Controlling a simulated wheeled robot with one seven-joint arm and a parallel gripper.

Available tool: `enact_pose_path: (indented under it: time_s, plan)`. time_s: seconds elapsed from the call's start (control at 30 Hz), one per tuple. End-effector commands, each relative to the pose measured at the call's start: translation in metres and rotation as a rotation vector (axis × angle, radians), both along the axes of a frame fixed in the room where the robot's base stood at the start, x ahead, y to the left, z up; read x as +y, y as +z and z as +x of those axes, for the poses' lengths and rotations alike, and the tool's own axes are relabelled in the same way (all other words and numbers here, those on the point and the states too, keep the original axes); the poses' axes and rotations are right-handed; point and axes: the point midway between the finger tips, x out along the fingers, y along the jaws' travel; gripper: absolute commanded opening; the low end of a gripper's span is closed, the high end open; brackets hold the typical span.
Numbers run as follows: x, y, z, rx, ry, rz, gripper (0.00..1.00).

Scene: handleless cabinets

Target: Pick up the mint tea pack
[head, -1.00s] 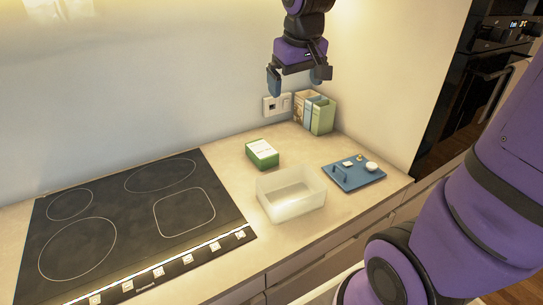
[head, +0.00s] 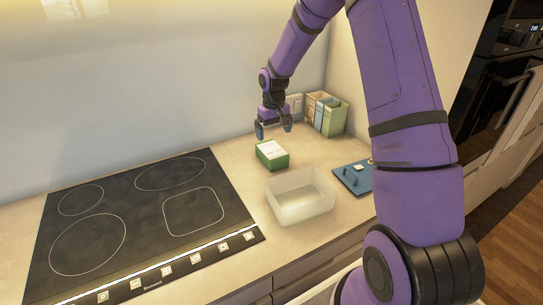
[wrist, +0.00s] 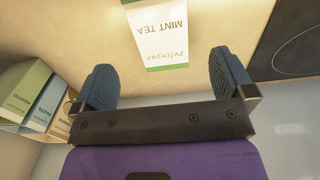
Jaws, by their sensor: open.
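The mint tea pack (head: 272,154) is a small green box with a white label, lying on the counter right of the hob. In the wrist view the mint tea pack (wrist: 160,32) shows its "MINT TEA" label at the top middle, beyond and between the fingertips. My gripper (head: 273,130) is open and empty, pointing down above the counter, above and slightly behind the pack in the head view. Its two blue fingers also show in the wrist view, where my gripper (wrist: 163,80) is spread wide and apart from the pack.
A translucent open container (head: 301,198) stands in front of the pack. A blue lid (head: 350,180) lies to its right, partly hidden by my arm. Upright packs in a holder (head: 326,114) stand in the back corner by a wall socket (head: 295,103). The black hob (head: 140,222) fills the left.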

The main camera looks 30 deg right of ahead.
Motion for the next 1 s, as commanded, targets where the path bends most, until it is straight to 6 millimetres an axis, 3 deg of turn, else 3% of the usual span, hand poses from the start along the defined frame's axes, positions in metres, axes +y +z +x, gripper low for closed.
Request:
enact_pose_path:
  time_s: [1.0]
  plan:
    - [-0.001, -0.11, 0.016, 0.005, -0.001, 0.004, 1.0]
